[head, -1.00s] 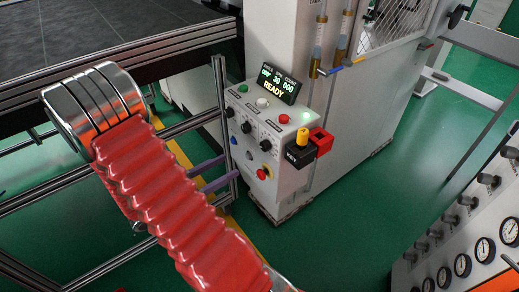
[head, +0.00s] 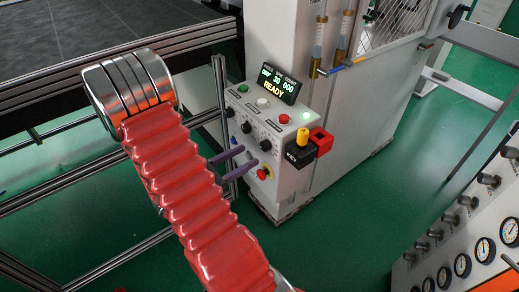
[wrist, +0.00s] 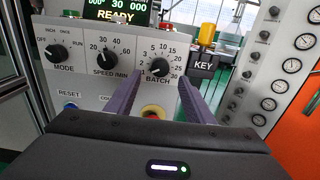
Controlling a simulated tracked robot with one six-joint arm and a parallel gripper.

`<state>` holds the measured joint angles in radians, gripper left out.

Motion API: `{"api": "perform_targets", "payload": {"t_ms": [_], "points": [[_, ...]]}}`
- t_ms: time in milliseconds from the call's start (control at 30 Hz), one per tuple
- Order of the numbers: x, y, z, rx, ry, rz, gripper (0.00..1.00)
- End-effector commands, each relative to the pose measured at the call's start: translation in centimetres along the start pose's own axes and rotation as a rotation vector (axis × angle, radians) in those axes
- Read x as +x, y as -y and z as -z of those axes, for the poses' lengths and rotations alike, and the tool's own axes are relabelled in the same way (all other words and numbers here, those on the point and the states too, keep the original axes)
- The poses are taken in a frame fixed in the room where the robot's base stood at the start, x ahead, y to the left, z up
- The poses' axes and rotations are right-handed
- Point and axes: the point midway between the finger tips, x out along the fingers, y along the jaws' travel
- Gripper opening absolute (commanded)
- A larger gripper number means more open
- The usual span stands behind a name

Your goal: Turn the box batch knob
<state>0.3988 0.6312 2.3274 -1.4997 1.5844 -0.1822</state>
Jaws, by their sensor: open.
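The black BATCH knob (wrist: 160,68) is on the white control panel, in the upper middle of the wrist view, with a scale from 1 to 30 around it. Its white pointer mark appears to face lower left, near the low numbers. In the head view the knob (head: 265,145) is the rightmost in its row. My gripper (wrist: 161,80) is open, with one purple finger to the left and one to the right of the knob. In the head view my gripper (head: 249,156) is close to the panel face; I cannot tell if it touches.
MODE (wrist: 58,53) and SPEED (wrist: 108,54) knobs sit left of it. The KEY box (wrist: 203,66) with a yellow top is close on the right. A red button (head: 264,173) and a blue button (wrist: 70,106) lie below. The display (head: 279,83) reads READY.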

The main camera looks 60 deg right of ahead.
Motion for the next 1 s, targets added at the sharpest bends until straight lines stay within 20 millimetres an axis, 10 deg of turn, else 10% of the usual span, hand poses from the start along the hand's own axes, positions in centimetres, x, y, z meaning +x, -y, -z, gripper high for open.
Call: {"api": "perform_targets", "payload": {"t_ms": [500,1000], "points": [[5.8,0.1,0.0,0.0,0.0,0.003,0.48],[6.7,0.0,0.0,0.0,0.0,0.001,0.45]]}}
